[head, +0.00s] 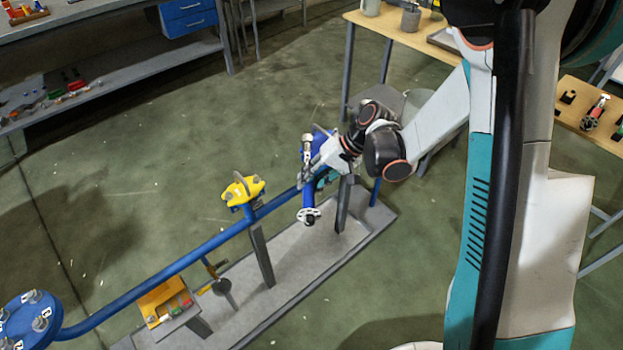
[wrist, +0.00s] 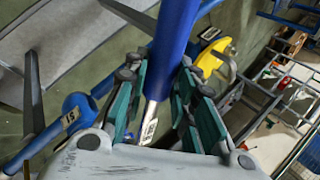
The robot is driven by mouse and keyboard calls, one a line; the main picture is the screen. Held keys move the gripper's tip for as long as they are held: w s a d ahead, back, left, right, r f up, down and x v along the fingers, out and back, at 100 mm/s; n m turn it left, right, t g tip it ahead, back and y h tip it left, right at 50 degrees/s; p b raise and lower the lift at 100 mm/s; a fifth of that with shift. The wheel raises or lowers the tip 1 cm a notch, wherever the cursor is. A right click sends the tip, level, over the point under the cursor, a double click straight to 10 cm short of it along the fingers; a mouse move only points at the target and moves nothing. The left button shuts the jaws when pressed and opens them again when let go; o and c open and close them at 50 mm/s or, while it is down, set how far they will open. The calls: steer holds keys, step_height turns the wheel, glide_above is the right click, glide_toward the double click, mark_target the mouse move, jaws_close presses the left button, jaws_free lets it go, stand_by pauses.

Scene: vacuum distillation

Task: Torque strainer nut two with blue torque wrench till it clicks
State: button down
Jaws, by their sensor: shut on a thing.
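My gripper (head: 322,160) is over the blue pipe assembly, at its far right end. In the wrist view its teal-padded fingers (wrist: 160,98) are closed around a tool with a thick blue handle and silver shaft, which looks like the blue torque wrench (wrist: 174,38). A small label shows on the shaft. The wrench's working end is hidden behind the gripper body. In the head view, a blue strainer-like fitting with a pale end flange (head: 309,215) is just below the gripper. I cannot tell which nut is number two, or whether the wrench is on a nut.
The blue pipe (head: 150,283) runs left past a yellow fitting (head: 242,189) to a bolted blue flange (head: 30,318). Tables stand behind and right; a workbench (head: 120,75) is at the upper left. Open floor lies between.

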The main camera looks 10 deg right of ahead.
steer(key=shift+f+b, duration=0.3)
steer(key=shift+f, duration=0.05)
steer(key=shift+a, duration=0.1)
stand_by(0.5)
steer(key=shift+w+a+f+m+t+b, duration=0.1)
steer(key=shift+a+m+t+b, duration=0.35)
steer(key=shift+a+m, duration=0.5)
steer(key=shift+a, duration=0.25)
steer(key=shift+w+a+m+t+h+b, duration=0.2)
steer(key=shift+a+m+t, duration=0.2)
steer(key=shift+a, duration=0.25)
steer(key=shift+w+a+m+t+h+b, duration=0.15)
steer(key=shift+a+m+t, duration=0.15)
steer(key=shift+a, duration=0.3)
steer(key=shift+d, duration=0.1)
steer(key=shift+s+d+n+g, duration=0.25)
steer(key=shift+d+n+g, duration=0.3)
steer(key=shift+d+n, duration=0.5)
steer(key=shift+s+d+n+g, duration=0.2)
steer(key=shift+d+n+g, duration=0.35)
steer(key=shift+d, duration=0.85)
